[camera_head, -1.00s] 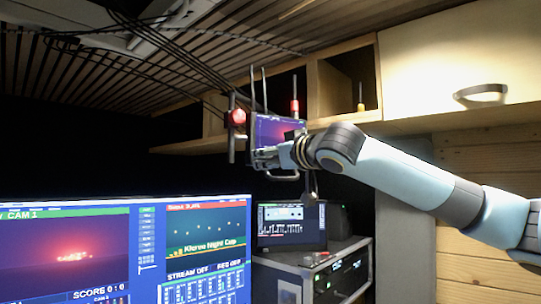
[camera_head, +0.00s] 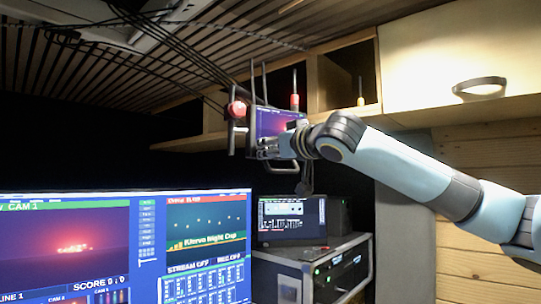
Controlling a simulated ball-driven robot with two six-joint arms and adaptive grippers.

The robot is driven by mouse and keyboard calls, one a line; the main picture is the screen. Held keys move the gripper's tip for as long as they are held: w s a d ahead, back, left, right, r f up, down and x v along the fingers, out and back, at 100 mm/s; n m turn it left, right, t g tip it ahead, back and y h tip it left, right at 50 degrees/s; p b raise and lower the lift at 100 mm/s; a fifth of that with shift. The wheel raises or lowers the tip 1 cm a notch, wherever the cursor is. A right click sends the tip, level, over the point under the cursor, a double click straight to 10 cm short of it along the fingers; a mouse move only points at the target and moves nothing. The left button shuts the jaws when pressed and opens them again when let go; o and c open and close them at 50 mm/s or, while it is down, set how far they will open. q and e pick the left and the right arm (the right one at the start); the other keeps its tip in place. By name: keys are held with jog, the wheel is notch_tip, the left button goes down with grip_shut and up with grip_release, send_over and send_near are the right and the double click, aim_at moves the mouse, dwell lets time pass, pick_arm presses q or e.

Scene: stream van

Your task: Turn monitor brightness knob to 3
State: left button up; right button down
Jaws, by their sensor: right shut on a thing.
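A red round lamp or knob (camera_head: 237,110) sits at the left of the frame. My left gripper is not in view.
A large screen (camera_head: 70,240) fills the lower left. A smaller screen (camera_head: 291,220) stands on a rack case (camera_head: 335,272) below the monitor. Wooden shelves and a cabinet door (camera_head: 440,60) are above my right arm. Cables hang from the slatted ceiling.

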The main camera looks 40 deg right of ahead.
jog(key=m+b, duration=1.7)
jog(key=m, duration=0.4)
jog(key=shift+m+b, duration=0.4)
dwell(0.3)
jog(key=c, duration=1.2)
grip_release()
jog(key=shift+o, duration=0.2)
jog(key=shift+s, duration=0.1)
